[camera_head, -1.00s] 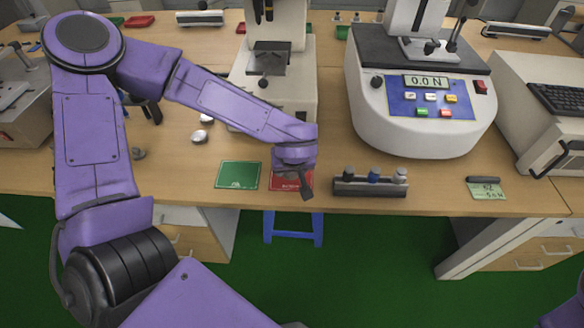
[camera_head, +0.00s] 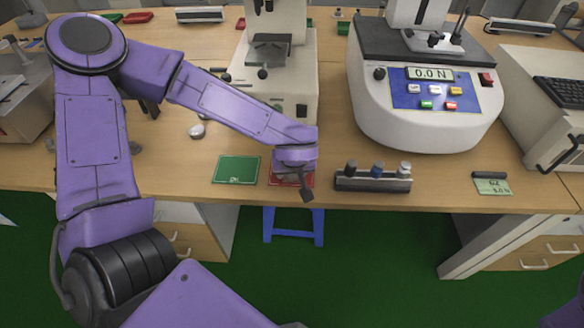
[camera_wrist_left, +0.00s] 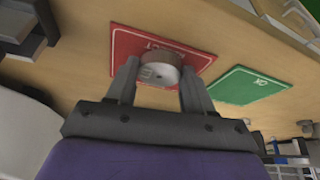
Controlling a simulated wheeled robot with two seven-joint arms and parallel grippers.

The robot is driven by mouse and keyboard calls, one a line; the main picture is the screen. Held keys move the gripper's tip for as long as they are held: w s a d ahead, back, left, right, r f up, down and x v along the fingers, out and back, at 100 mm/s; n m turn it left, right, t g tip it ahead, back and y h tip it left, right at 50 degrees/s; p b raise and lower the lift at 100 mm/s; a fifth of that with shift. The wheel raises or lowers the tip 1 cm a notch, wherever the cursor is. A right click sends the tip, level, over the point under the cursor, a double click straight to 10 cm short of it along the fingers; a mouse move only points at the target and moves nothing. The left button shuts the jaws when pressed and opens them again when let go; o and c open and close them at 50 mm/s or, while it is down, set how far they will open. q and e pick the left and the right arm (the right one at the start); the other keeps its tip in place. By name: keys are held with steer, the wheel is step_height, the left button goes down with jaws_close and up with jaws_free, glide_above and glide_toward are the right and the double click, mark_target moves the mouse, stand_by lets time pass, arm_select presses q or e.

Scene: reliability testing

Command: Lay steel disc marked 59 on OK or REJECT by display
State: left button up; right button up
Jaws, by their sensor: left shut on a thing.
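My left gripper (camera_wrist_left: 158,74) is shut on a steel disc (camera_wrist_left: 158,69), held between its two fingertips. The disc is over the red REJECT card (camera_wrist_left: 120,45); whether it touches the card I cannot tell. Its mark is too small to read. In the head view my left gripper (camera_head: 294,172) covers part of the red card (camera_head: 278,181), and the disc is hidden there. The green OK card (camera_head: 237,169) lies just left of the red one; it also shows in the wrist view (camera_wrist_left: 245,85). The tester display (camera_head: 429,73) reads 0.0 N. My right gripper is out of view.
A rack with several small cylinders (camera_head: 372,184) stands right of the red card. A small green label (camera_head: 493,186) lies near the front edge. Another silver disc (camera_head: 198,131) lies behind the cards. The white tester (camera_head: 420,120) and a machine column stand behind.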

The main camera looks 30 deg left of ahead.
arm_select(q)
steer(key=shift+f, duration=0.15)
steer(key=o, duration=1.4)
steer(key=shift+o, duration=0.2)
steer(key=p+v, duration=0.2)
steer(key=v, duration=0.8)
steer(key=shift+r, duration=0.25)
